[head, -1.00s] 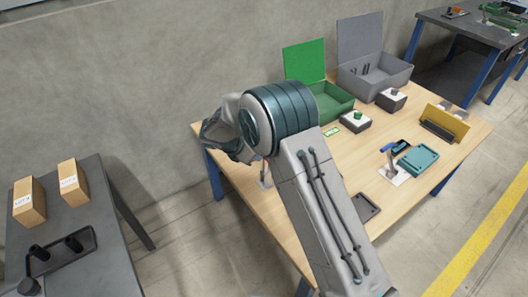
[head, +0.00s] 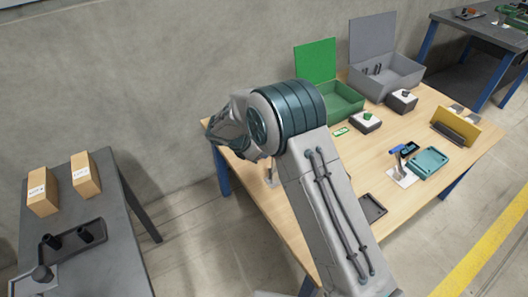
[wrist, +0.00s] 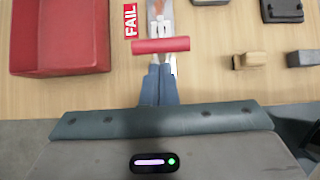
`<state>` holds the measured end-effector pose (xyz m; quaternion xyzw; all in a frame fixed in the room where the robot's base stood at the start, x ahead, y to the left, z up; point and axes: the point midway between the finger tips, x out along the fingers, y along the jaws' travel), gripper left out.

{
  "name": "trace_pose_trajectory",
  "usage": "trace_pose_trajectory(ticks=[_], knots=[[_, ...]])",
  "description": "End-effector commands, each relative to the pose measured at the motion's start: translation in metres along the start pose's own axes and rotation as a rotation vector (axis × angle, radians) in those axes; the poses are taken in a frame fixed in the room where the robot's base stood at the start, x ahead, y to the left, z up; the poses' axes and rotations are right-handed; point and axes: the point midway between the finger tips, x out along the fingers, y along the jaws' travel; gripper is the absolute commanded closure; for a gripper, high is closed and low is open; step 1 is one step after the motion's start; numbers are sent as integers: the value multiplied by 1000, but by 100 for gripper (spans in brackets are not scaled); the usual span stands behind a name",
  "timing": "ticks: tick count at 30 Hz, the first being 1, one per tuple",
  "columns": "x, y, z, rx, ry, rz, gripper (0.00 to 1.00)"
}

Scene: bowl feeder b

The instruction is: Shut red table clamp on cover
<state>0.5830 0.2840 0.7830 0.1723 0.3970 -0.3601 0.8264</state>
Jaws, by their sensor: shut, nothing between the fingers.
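The red bar (wrist: 160,45) of the clamp lies crosswise in the wrist view, with pale metal clamp parts (wrist: 160,25) behind it. My gripper (wrist: 159,68) is shut and empty; its blue-grey fingertips lie just below the bar in the picture. I cannot tell whether they touch it. In the head view a pale bracket (head: 271,176) near the table's left edge is partly hidden by my arm, which also hides my fingertips. I cannot make out the cover or whether the clamp is shut.
A red bin (wrist: 60,38) and a red FAIL label (wrist: 131,20) lie left of the clamp. Small tan (wrist: 250,61) and dark (wrist: 303,58) blocks lie right. Farther along the table (head: 300,232) are a green box (head: 345,102), a grey box (head: 392,76) and a teal tray (head: 430,162).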

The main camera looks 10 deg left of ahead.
Motion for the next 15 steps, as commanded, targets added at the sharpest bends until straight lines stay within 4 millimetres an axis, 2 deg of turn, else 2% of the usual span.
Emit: trace_pose_trajectory(ticks=[3,7,12,15], knots=[[-16,3,-8,5,1,-4,100],[-46,3,-3,11,1,-2,100],[-85,4,-5,2,1,4,100],[-101,4,-5,0,0,4,100]])
